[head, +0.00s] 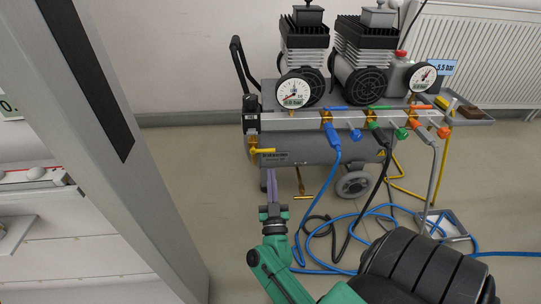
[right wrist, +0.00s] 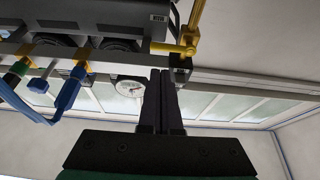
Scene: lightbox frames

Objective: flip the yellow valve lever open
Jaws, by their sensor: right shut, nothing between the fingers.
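The yellow valve lever (head: 263,151) sits at the left end of the compressor's manifold in the head view, lying roughly level and pointing right from a brass valve body (head: 253,146). In the right wrist view the lever (right wrist: 168,48) lies just beyond the fingertips, joined to a brass fitting (right wrist: 194,24). My right gripper (head: 271,172) reaches up from below in the head view, its tips a little under the lever. In the right wrist view the gripper (right wrist: 160,72) is shut and empty, its fingers side by side. Contact with the lever cannot be told. My left gripper is not in view.
The wheeled compressor (head: 318,147) carries gauges and blue, green and orange valves. A brass T-handle (head: 301,188) hangs below the tank, right of my right gripper. Blue hose (head: 337,190) loops over the floor. A grey frame post (head: 115,150) stands at left.

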